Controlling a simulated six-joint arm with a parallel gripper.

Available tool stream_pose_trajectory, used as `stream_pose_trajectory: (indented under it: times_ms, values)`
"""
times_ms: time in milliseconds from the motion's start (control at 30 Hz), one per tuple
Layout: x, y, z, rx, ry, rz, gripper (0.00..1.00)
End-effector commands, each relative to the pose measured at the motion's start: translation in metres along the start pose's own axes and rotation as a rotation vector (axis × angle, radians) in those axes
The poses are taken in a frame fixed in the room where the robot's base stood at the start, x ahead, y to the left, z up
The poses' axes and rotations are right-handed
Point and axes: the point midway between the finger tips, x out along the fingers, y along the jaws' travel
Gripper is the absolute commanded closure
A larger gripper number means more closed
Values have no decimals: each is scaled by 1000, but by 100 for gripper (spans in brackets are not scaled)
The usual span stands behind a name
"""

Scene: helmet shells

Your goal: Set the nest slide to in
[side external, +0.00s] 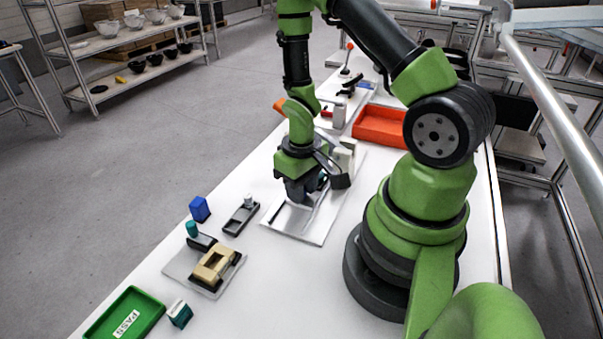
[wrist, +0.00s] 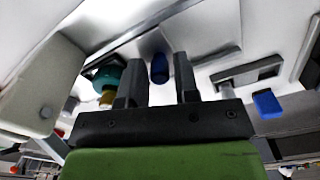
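My gripper (side external: 297,190) is low over a white plate (side external: 318,230) on the bench, beside a pale housing (side external: 345,155). In the wrist view my gripper (wrist: 160,82) has its two dark fingers apart. A dark blue knob (wrist: 158,68) shows in the gap between them; I cannot tell whether it is touched. A teal knob with a yellowish part (wrist: 107,80) lies just left of the fingers, by a dark-edged rail. The gripper hides most of this station in the side view. I cannot tell for sure which part is the nest slide or its position.
A tan nest block (side external: 217,264), a teal knob (side external: 192,229), a grey holder (side external: 241,218) and a blue block (side external: 199,208) stand nearer the camera. A green tray (side external: 125,315) is at the front, an orange bin (side external: 382,126) behind. Bare bench lies between the stations.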

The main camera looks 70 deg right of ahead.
Motion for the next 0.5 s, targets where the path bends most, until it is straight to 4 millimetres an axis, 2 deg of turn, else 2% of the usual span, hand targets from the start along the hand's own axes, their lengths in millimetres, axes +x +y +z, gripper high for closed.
stream_pose_trajectory:
  times_ms: [500]
  values:
    - [-76,0,-1,-2,8,0,71]
